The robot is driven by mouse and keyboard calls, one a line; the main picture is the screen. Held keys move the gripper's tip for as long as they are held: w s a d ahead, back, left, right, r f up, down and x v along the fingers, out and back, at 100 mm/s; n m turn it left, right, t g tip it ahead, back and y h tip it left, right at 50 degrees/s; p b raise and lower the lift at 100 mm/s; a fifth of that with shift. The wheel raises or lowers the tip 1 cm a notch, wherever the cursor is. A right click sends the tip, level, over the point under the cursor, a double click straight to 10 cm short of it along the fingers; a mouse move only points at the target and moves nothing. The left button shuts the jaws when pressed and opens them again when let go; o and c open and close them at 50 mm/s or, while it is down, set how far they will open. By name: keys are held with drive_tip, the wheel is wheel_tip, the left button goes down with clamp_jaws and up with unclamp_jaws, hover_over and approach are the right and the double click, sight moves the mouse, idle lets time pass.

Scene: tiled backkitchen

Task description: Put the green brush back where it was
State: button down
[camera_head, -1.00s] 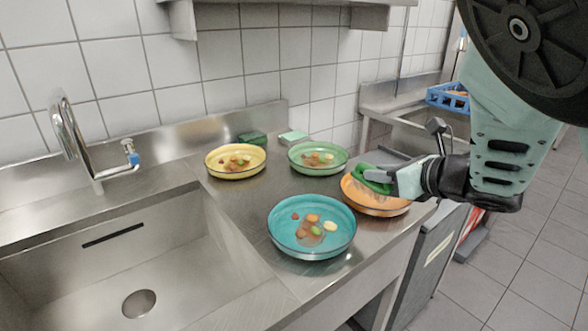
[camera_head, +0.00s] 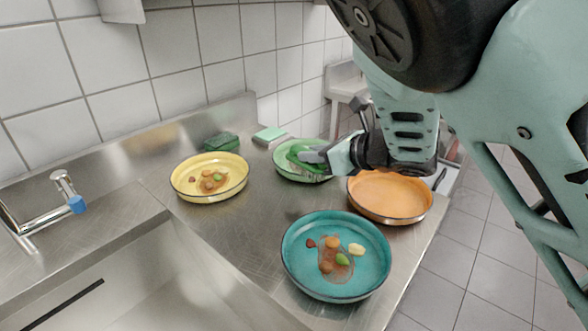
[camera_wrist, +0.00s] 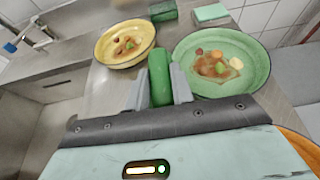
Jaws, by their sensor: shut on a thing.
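My gripper (camera_head: 314,156) is shut on the green brush (camera_head: 300,150) and holds it over the green bowl in the head view. In the wrist view the brush (camera_wrist: 160,80) stands between the two fingers (camera_wrist: 160,88), near the left rim of the green bowl (camera_wrist: 226,88). The green bowl (camera_head: 284,172) holds food scraps and is partly hidden by my gripper in the head view. The orange bowl (camera_head: 388,195) looks empty. The turquoise bowl (camera_head: 299,268) and the yellow bowl (camera_head: 183,187) hold food scraps.
A dark green block (camera_head: 222,141) and a pale green sponge (camera_head: 270,135) lie near the back wall. A sink (camera_head: 150,275) with a tap (camera_head: 66,190) is at the left. Bare steel counter (camera_head: 255,210) lies between the bowls.

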sight(324, 180)
drive_tip(key=shift+f, duration=3.4)
drive_tip(key=shift+f, duration=0.2)
drive_tip(key=c, duration=1.2)
unclamp_jaws()
drive_tip(key=shift+r, duration=0.15)
